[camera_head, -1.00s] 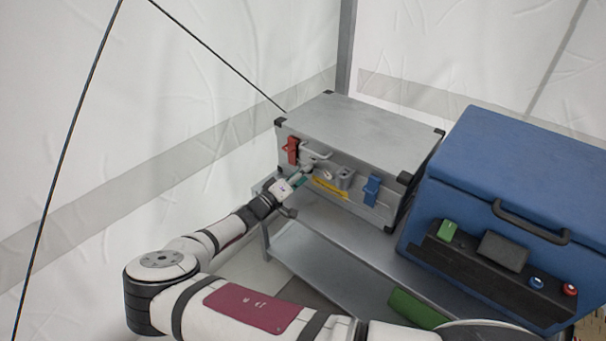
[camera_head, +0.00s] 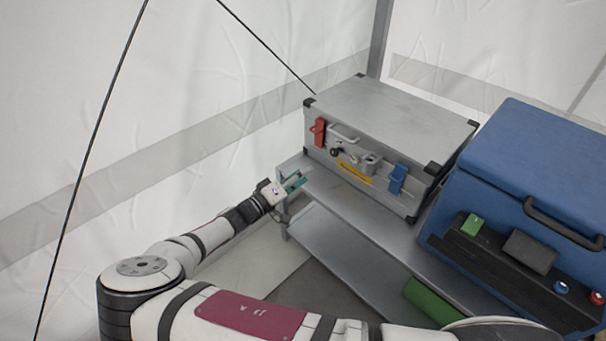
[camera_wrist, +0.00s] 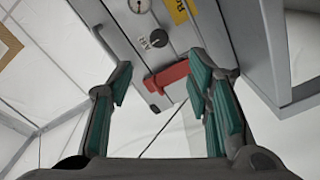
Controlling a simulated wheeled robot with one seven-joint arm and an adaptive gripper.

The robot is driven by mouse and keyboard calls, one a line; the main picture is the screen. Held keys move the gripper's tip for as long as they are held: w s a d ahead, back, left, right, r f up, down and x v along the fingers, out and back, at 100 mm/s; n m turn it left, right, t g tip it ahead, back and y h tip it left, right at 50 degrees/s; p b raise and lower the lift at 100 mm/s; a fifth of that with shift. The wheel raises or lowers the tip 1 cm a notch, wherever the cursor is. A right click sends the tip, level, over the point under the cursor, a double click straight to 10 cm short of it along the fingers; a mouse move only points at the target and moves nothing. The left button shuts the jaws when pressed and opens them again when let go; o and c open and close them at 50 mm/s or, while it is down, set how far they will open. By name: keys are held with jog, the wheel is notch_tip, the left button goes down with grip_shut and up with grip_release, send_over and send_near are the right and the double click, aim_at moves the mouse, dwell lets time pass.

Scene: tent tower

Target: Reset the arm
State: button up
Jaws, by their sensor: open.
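My gripper (camera_head: 294,183) is at the end of my extended arm, in front of and to the left of the grey metal case (camera_head: 392,116). In the wrist view my gripper (camera_wrist: 165,105) has its two teal-padded fingers spread wide, with nothing between them. The case front shows beyond the fingers, with its red latch (camera_wrist: 167,77) seen between them, farther off. In the head view the red latch (camera_head: 318,131) is at the left of the case front and the blue latch (camera_head: 397,179) at the right. The gripper is apart from the case.
The case stands on a grey shelf unit (camera_head: 345,214). A blue box (camera_head: 535,190) with a black front panel stands to its right. A green object (camera_head: 432,300) lies on the lower shelf. White tent walls rise behind and at the left. Floor is clear below my gripper.

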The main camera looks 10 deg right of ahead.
jog(key=s+d+r+m+g+y, duration=0.3)
jog(key=s+d+r+g, duration=0.35)
jog(key=s+r, duration=0.2)
jog(key=s+d+r+m+g+y, duration=0.2)
jog(key=s+d+r+g+y, duration=0.25)
jog(key=s+r+g, duration=0.35)
jog(key=s+r+n+t+y, duration=0.15)
jog(key=s+r, duration=0.35)
jog(key=s, duration=0.5)
jog(key=s+r+n+t+y, duration=0.1)
jog(key=s+r+t+y, duration=0.15)
jog(key=s+r, duration=0.45)
jog(key=s+r+n+t+y, duration=0.1)
jog(key=s+r+n+y, duration=0.15)
jog(key=s, duration=0.95)
notch_tip(320, 180, up, 25)
jog(key=m+t+p, duration=0.1)
jog(key=t+p, duration=0.2)
jog(key=p, duration=2)
jog(key=shift+a+y, duration=0.3)
